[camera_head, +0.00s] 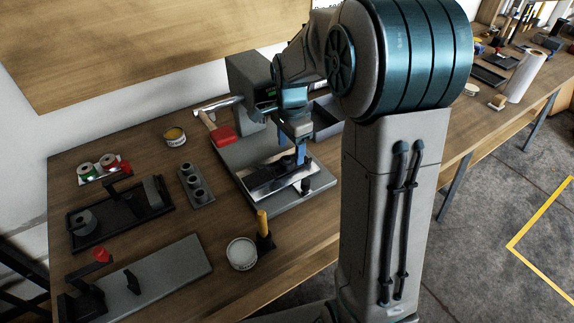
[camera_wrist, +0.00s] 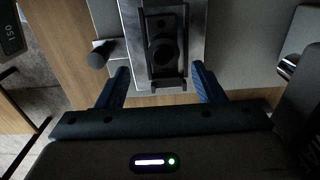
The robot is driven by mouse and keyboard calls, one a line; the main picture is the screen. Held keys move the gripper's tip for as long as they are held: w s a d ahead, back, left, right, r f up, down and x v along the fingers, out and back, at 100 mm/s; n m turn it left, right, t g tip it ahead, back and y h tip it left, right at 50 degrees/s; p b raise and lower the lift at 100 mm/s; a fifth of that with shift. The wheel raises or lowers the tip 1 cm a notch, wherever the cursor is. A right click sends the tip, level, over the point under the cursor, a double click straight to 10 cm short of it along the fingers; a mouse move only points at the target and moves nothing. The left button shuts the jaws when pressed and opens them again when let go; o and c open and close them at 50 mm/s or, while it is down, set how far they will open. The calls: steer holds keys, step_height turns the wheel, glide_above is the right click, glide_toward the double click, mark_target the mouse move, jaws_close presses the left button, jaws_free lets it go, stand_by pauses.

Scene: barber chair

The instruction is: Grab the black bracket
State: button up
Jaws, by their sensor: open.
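The black bracket (camera_wrist: 163,22) shows in the wrist view as a dark, long piece with a round opening. It lies on a bright metal plate (camera_wrist: 130,14). In the head view a dark piece (camera_head: 281,168) that looks like the bracket lies on the shiny plate (camera_head: 262,188), partly hidden by my gripper. My gripper (camera_wrist: 160,70) is open, its two blue fingers apart, one on each side of the bracket's near end in the picture. I see no contact. In the head view my gripper (camera_head: 300,155) is just above the plate.
A grey machine (camera_head: 246,85) stands behind my gripper. A red-headed hammer (camera_head: 222,134) lies to its left. A yellow-handled tool (camera_head: 263,228) and a white tin (camera_head: 242,253) stand near the front edge. A black tray (camera_head: 120,212) is at left. Bare wood shows between them.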

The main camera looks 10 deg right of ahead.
mark_target(288, 156)
steer(key=f, duration=0.4)
steer(key=shift+w+a+f, duration=0.15)
steer(key=shift+w+a, duration=0.05)
steer(key=c, duration=1.1)
steer(key=shift+c, duration=0.2)
steer(key=shift+r, duration=0.2)
